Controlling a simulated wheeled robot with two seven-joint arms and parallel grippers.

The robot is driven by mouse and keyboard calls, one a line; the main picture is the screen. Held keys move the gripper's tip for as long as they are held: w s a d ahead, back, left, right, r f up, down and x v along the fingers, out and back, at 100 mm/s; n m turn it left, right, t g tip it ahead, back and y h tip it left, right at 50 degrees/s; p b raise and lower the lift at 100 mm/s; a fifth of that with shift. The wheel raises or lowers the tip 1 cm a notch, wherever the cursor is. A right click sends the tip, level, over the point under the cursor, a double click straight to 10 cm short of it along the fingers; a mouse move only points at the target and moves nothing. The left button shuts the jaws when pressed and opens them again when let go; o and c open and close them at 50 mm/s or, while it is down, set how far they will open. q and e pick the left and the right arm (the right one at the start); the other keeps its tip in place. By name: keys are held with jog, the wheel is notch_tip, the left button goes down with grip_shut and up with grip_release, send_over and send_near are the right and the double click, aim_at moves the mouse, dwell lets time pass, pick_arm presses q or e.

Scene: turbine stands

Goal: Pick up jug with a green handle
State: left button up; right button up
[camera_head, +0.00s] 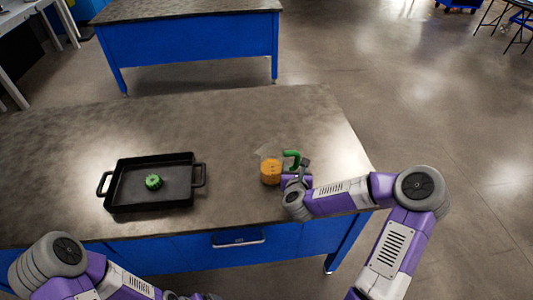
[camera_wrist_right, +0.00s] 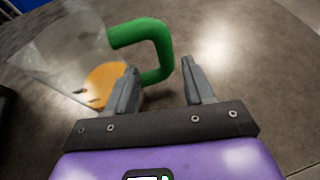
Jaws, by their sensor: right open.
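The jug (camera_wrist_right: 62,45) is clear, with a green handle (camera_wrist_right: 165,45) on its right side in the right wrist view. In the head view the jug shows faintly, and its green handle (camera_head: 292,156) stands out near the table's right side. My right gripper (camera_head: 297,172) is at the handle's near side. In the wrist view its two fingers (camera_wrist_right: 162,80) are open and apart, and the handle's lower part shows in the gap, partly hidden by the left finger. Contact cannot be told. My left gripper is out of view; only its arm shows.
An orange round object (camera_head: 270,173) is at the jug; I cannot tell whether inside or beside it. A black tray (camera_head: 117,196) holding a green ridged piece (camera_head: 153,182) stands left on the table (camera_head: 225,125). The table between tray and jug is clear.

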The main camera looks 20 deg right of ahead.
aim_at(297, 164)
jog(key=shift+x, duration=0.85)
jog(key=shift+w+d+f, duration=0.25)
jog(key=shift+w+d, duration=0.15)
jog(key=shift+w, duration=0.1)
jog(key=x, duration=0.4)
jog(key=shift+d+f+b, duration=0.1)
jog(key=shift+d+b, duration=0.2)
jog(key=shift+b, duration=0.1)
grip_shut()
